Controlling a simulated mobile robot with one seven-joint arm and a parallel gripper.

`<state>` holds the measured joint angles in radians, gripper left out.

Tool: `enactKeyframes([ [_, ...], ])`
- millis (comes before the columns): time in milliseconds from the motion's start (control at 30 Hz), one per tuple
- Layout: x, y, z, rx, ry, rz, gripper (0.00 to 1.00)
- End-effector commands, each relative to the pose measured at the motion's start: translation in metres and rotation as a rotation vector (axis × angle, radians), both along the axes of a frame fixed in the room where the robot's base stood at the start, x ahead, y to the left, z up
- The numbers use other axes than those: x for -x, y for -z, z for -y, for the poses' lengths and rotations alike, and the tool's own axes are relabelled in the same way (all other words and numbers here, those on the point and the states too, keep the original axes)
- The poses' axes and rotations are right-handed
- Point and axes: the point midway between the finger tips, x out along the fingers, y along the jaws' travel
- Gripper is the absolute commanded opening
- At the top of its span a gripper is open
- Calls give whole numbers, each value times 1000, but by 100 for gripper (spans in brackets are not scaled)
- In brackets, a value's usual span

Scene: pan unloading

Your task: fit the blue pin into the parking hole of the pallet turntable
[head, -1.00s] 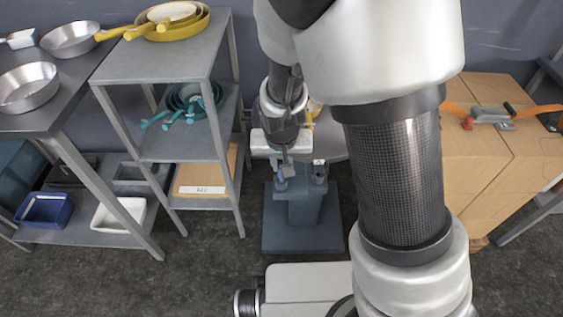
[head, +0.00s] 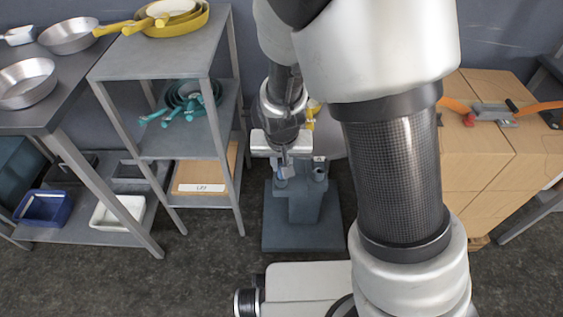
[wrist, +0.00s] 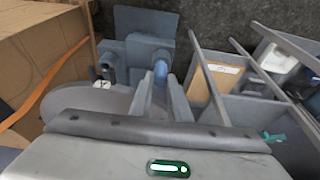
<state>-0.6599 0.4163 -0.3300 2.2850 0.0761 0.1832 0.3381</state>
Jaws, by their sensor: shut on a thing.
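My gripper (wrist: 161,98) is shut on the blue pin (wrist: 160,72), which shows between the fingertips in the wrist view. In the head view my gripper (head: 285,170) points down over the left side of the blue-grey pedestal. The pin's far end meets or overlaps a blue-grey holder (wrist: 150,50); I cannot tell whether it is in a hole. The pallet turntable shows as a round grey plate (wrist: 85,103) on the pedestal (head: 302,208). A short upright socket with a white mark (head: 319,168) stands to the right. The parking hole itself is hidden.
A grey shelf rack (head: 195,55) with yellow and teal pans stands on the left, beside a table with steel pans (head: 25,85). Floor is clear in front of the pedestal.

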Motion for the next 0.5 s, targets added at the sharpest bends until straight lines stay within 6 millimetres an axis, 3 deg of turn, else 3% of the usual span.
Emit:
enactKeyframes([
  [267, 0, 2, 0, 0, 0, 0, 0],
  [300, 0, 2, 0, 0, 0, 0, 21],
  [400, 0, 2, 0, 0, 0, 0, 38],
  [500, 0, 2, 0, 0, 0, 0, 38],
])
